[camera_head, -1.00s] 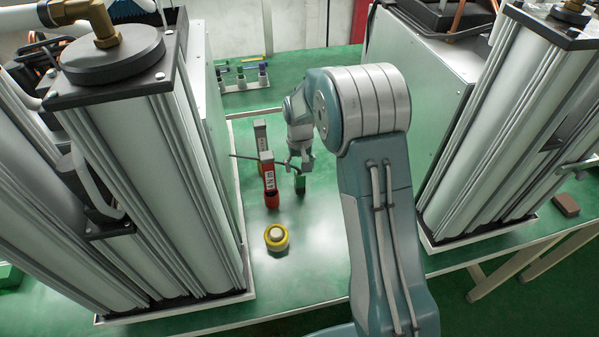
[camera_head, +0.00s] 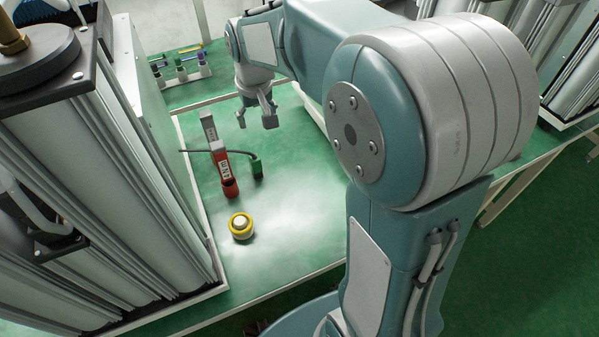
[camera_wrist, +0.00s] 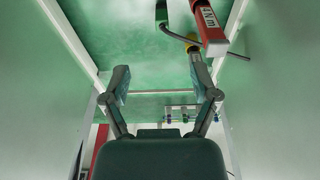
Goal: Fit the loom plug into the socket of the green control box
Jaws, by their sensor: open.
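The small green control box (camera_head: 257,169) stands upright on the green table in the head view. In the wrist view it shows at the top edge (camera_wrist: 161,12). A dark loom cable (camera_head: 240,151) runs past the red block and bends down at the top of the green box. Its plug end is too small to tell apart, so I cannot tell how far it is seated. My gripper (camera_head: 256,114) is open and empty, beyond and above the green box, apart from it. Its spread fingers show in the wrist view (camera_wrist: 161,84).
A red labelled block (camera_head: 222,165) with a grey top stands left of the green box. A yellow ring with a white top (camera_head: 241,226) sits nearer. Tall silver columns (camera_head: 95,170) wall the left side. A small rack (camera_head: 181,72) stands at the back. Table right of the box is clear.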

